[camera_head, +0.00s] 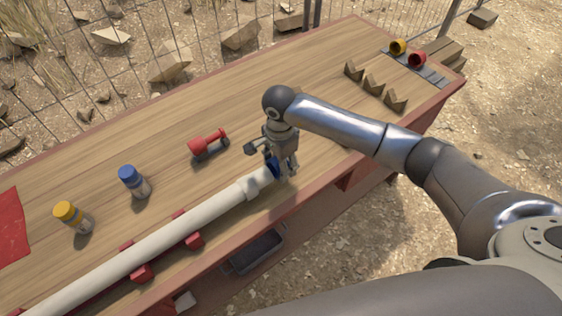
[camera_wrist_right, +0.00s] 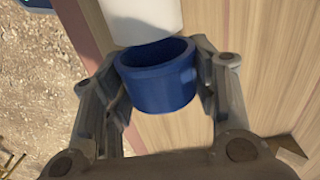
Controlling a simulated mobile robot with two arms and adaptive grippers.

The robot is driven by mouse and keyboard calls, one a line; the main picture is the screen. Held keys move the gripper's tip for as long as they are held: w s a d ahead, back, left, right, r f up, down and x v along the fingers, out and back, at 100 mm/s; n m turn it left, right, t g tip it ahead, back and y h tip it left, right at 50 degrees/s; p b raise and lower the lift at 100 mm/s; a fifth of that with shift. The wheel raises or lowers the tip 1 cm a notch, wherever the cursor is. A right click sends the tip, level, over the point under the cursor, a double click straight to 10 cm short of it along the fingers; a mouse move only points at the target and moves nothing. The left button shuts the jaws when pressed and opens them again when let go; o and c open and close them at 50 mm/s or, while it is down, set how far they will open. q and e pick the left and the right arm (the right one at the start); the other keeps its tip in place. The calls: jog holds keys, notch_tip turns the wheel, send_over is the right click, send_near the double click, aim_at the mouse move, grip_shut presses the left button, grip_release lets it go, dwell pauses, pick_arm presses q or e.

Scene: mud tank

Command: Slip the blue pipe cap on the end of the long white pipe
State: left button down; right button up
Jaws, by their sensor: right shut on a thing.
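The long white pipe (camera_head: 150,246) lies along the bench on red supports, its thicker collared end (camera_head: 258,182) toward the right. In the right wrist view the white pipe end (camera_wrist_right: 143,20) is at the top. My right gripper (camera_head: 280,168) is shut on the blue pipe cap (camera_head: 272,165), a finger on each side. In the right wrist view the blue cap (camera_wrist_right: 157,88) has its open mouth facing the pipe end. The cap is right at the pipe end, its hollow inside still showing; I cannot tell whether they touch. My left gripper is not in view.
Wooden blocks (camera_head: 372,84) and yellow (camera_head: 398,47) and red (camera_head: 417,60) caps are at the far right.

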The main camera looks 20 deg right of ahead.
aim_at(265, 171)
dwell(0.4)
jog(key=shift+b, duration=0.6)
dwell(0.5)
jog(key=shift+s+a, duration=0.1)
jog(key=shift+a, duration=0.05)
jog(key=shift+s+a, duration=0.25)
jog(key=shift+a, duration=0.45)
jog(key=shift+s+a, duration=0.25)
jog(key=shift+a, duration=0.45)
jog(key=shift+s+a, duration=0.25)
jog(key=shift+a, duration=0.45)
jog(key=o, duration=0.9)
notch_tip(265, 171, up, 12)
jog(key=shift+a+f, duration=0.1)
